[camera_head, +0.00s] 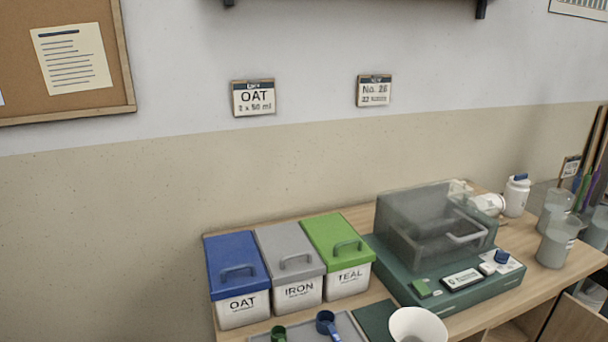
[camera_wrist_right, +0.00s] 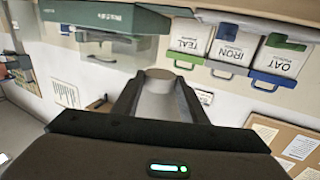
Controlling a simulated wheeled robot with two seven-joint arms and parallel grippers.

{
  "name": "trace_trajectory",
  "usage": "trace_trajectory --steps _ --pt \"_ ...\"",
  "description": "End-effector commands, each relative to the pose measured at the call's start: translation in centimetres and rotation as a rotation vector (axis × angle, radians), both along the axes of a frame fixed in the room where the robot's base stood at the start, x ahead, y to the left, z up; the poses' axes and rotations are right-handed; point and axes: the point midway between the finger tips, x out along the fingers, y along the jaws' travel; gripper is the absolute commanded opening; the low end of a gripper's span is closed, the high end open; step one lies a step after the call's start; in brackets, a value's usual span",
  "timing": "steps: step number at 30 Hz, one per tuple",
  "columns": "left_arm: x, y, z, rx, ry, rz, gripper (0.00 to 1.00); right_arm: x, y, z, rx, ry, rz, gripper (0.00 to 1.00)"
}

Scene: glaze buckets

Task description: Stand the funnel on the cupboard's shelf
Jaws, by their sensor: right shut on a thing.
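A pale, wide-mouthed piece that looks like the funnel (camera_head: 417,325) shows at the bottom edge of the head view, in front of the green scale, mouth up. Its lower part is cut off. In the right wrist view, which is upside down, my right gripper (camera_wrist_right: 158,100) is shut on the pale tapering funnel (camera_wrist_right: 159,95), between its two dark fingers. The right gripper is not in the head view. A wooden opening (camera_head: 512,332) below the bench at bottom right looks like part of the cupboard; its shelf cannot be made out. My left gripper is in neither view.
The bench holds blue (camera_head: 237,262), grey (camera_head: 290,250) and green (camera_head: 337,241) lidded bins and a scale with a clear cover (camera_head: 435,225). A tray with scoops (camera_head: 345,325) lies in front. Bottles and cups (camera_head: 557,243) stand at right. A wooden panel (camera_head: 575,325) stands at lower right.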

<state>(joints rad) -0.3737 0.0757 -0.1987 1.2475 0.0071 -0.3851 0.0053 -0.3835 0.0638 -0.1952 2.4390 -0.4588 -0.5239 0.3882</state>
Motion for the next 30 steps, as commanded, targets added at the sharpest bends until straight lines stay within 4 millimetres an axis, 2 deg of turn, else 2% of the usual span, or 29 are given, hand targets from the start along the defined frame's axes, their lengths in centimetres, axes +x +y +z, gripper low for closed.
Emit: trace_trajectory --steps 3,7,30 --pt "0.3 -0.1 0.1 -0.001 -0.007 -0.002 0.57 -1.7 -0.1 0.1 0.001 0.001 0.011 0.16" --pt "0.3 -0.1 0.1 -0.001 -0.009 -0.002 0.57 -2.5 -0.1 0.3 0.001 -0.001 0.017 0.16" --pt "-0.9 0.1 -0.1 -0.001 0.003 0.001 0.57 -2.6 -0.1 0.3 0.003 -0.002 0.018 0.16"
